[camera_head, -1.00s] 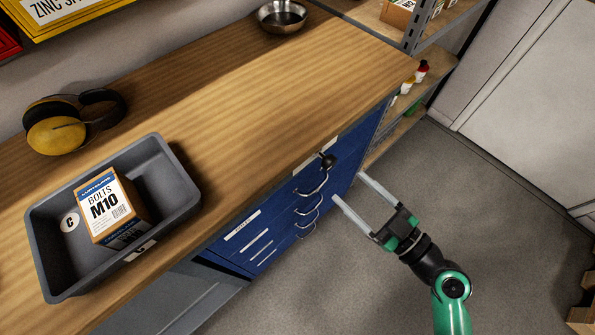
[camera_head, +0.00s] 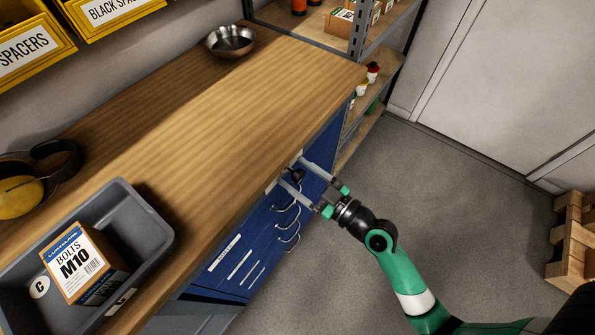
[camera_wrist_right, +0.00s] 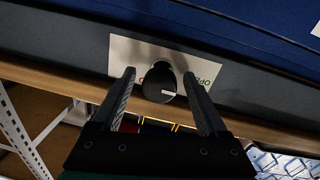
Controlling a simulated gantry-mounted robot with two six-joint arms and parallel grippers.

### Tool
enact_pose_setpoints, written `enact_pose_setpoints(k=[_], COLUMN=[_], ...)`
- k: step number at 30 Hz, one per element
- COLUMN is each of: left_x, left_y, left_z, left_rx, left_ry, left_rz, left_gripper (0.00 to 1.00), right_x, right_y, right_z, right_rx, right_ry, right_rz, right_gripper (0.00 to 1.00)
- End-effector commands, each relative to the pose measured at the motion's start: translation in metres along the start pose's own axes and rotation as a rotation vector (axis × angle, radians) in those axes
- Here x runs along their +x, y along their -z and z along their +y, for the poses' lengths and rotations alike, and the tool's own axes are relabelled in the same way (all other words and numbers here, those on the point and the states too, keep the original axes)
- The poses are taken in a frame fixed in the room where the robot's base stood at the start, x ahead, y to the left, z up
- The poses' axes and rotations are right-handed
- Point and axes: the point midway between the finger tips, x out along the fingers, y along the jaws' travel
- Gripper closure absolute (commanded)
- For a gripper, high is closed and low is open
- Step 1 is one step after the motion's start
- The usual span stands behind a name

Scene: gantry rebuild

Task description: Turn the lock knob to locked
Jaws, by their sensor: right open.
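The lock knob (camera_head: 297,175) is a black knob near the top of the blue drawer cabinet (camera_head: 262,233), just under the worktop edge. In the right wrist view the knob (camera_wrist_right: 159,83) has a white pointer mark and sits before a white label plate (camera_wrist_right: 120,55). Green letters show to one side of the knob; red lettering is mostly hidden behind it. My right gripper (camera_head: 302,176) is open, with one finger on each side of the knob. In the right wrist view its fingers (camera_wrist_right: 162,88) stand apart from the knob. My left gripper is not in view.
The wooden worktop (camera_head: 215,130) lies above the cabinet, with a grey bin (camera_head: 150,215) and a metal bowl (camera_head: 230,41) on it. Several drawer handles (camera_head: 288,221) stick out below the knob. A shelf rack (camera_head: 360,35) stands beyond.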

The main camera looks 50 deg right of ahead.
Motion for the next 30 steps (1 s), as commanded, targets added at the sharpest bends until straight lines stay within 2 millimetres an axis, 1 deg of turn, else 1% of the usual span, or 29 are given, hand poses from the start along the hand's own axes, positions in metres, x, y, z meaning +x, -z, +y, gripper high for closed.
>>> enact_pose_setpoints(k=[7, 8, 9, 14, 18, 20, 21, 30], left_x=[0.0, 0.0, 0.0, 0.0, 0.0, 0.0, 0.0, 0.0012], left_y=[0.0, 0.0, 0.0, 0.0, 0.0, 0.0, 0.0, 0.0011], left_z=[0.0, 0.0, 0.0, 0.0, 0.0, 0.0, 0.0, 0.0], left_rx=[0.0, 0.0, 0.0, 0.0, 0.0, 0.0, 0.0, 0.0], left_ry=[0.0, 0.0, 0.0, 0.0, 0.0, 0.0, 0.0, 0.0], left_rz=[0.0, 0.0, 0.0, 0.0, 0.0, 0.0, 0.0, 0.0], left_gripper=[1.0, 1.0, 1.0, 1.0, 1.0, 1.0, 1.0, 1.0], right_x=[0.002, 0.0019, 0.0019, 0.0017, 0.0016, 0.0016, 0.0016, 0.0016], right_y=[-0.0002, -0.0002, -0.0002, -0.0002, -0.0002, -0.0002, -0.0002, 0.0004], right_z=[-0.0001, -0.0001, -0.0001, 0.0, 0.0, 0.0, 0.0, 0.0001], right_rx=[0.001, 0.001, 0.001, 0.001, 0.001, 0.001, 0.001, 0.024], right_ry=[0.0, 0.0, 0.0, 0.0, 0.0, 0.0, 0.0, 0.0], right_rz=[0.0, 0.0, 0.0, 0.0, 0.0, 0.0, 0.0, -0.002], right_gripper=[0.24, 0.25, 0.33, 0.61, 0.87, 0.97, 1.0, 1.0])
